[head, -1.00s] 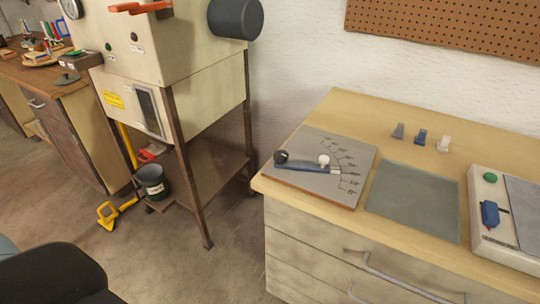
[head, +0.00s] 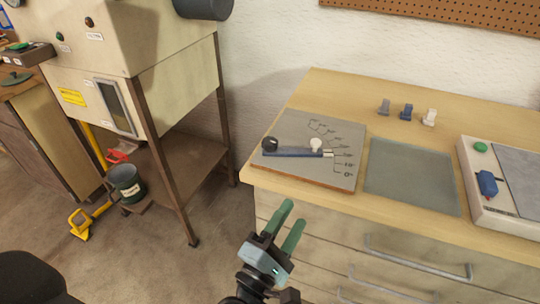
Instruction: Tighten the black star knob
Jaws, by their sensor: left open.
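The black star knob (head: 269,145) sits at the left end of a blue arm (head: 293,154) on a grey angle board (head: 300,180) with printed degree marks. A white knob (head: 316,145) stands near the arm's right end. The board lies on the left part of the wooden bench top. My left gripper (head: 288,219) has two green fingers, open and empty. It is in front of the bench, below the board in the picture and apart from the knob. My right gripper is not in view.
A grey-green mat (head: 411,176) lies right of the board. Three small clips (head: 407,112) stand behind it. A white device with a blue handle (head: 487,183) is at the right. Drawer handles (head: 418,262) stick out from the bench front (head: 330,228). A cream machine on legs (head: 150,60) stands left.

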